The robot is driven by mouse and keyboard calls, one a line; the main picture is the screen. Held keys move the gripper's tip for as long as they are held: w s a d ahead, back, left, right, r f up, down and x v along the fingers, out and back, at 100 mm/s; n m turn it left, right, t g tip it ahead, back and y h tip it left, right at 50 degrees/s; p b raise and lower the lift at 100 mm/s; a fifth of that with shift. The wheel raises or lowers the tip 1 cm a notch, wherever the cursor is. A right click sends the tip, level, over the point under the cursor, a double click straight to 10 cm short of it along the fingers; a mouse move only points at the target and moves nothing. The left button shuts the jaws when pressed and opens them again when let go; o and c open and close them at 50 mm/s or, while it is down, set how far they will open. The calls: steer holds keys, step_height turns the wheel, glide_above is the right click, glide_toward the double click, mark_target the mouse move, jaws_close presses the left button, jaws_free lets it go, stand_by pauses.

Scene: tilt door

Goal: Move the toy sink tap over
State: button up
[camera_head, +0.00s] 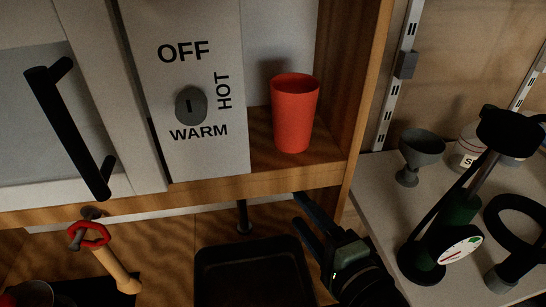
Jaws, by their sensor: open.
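A dark post (243,217) stands at the back edge of the black sink basin (255,268), below the wooden shelf edge; it looks like the toy sink tap, though its shape is hard to make out. My gripper (298,209) is to the right of the post, above the basin's right rear corner. Its two dark fingers point left and up, spread apart, with nothing visible between them. The fingers are apart from the post in this view.
A red cup (294,112) stands on the wooden shelf (275,182) above. A white dial panel (190,90) and a black-handled door (70,120) are at left. A wooden tool with a red ring (110,258) is lower left. Dark items crowd the right counter (385,195).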

mark_target(272, 181)
steer(key=b+x, duration=0.3)
steer(key=x, duration=0.9)
steer(key=shift+w+a+f, duration=0.1)
steer(key=shift+w, duration=0.1)
jaws_close()
stand_by(0.9)
